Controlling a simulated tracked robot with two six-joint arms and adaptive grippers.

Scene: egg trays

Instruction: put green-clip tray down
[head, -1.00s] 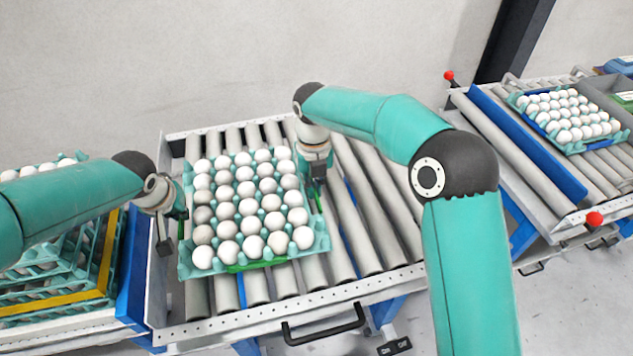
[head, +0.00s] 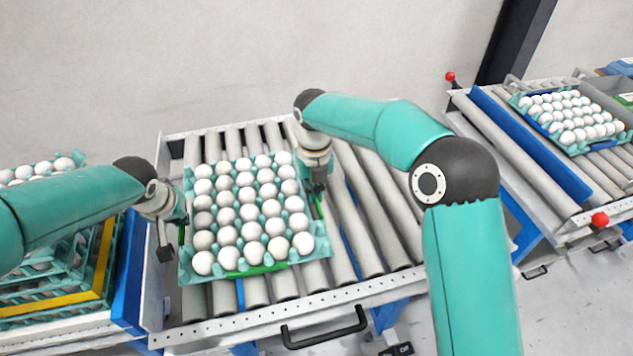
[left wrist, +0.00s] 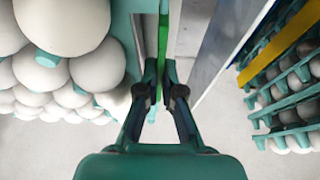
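The green-clip tray (head: 236,273) is teal and full of white eggs. It sits level over the left part of the middle roller conveyor; I cannot tell whether it touches the rollers. A bright green clip (head: 257,268) shows on its front edge. My left gripper (head: 175,242) is at the tray's left edge. In the left wrist view its two fingers (left wrist: 161,92) close on a green clip (left wrist: 163,45) at the tray's side. My right gripper (head: 318,195) is at the right edge, its fingers closed by another green clip and partly hidden.
The conveyor's rollers (head: 372,225) are bare right of the tray. A stack of egg trays with a yellow strip (head: 55,304) stands at the left. Another conveyor at the right bears a tray of eggs (head: 575,148). A black handle (head: 325,335) is on the front rail.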

